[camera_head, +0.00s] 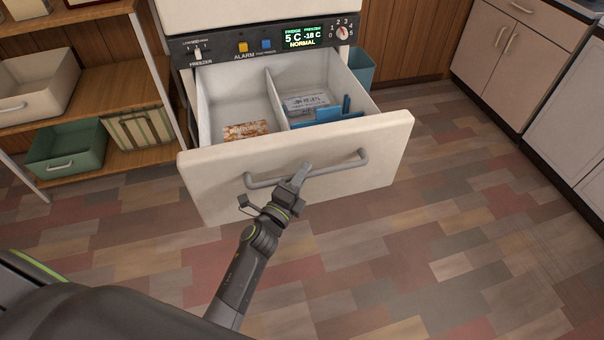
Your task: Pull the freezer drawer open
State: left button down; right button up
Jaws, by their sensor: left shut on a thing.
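The freezer drawer (228,166) is pulled out below the freezer's control panel (265,45), and I look down into it. Its front carries a grey bar handle (345,163). The drawer has a divider. A brown patterned packet (246,130) lies in the left part. A pale packet (304,102) and a blue item (328,113) lie in the right part. My right gripper is not in view.
A wooden shelf (95,93) with bins stands at the left. A teal bin (361,66) stands behind the drawer's right side. Pale cabinets (508,58) line the right. The patterned floor (400,260) in front is clear.

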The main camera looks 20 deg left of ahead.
pick_arm(q)
jog(key=c, duration=1.4)
grip_release()
jog(key=shift+o, duration=0.2)
jog(key=shift+s, duration=0.15)
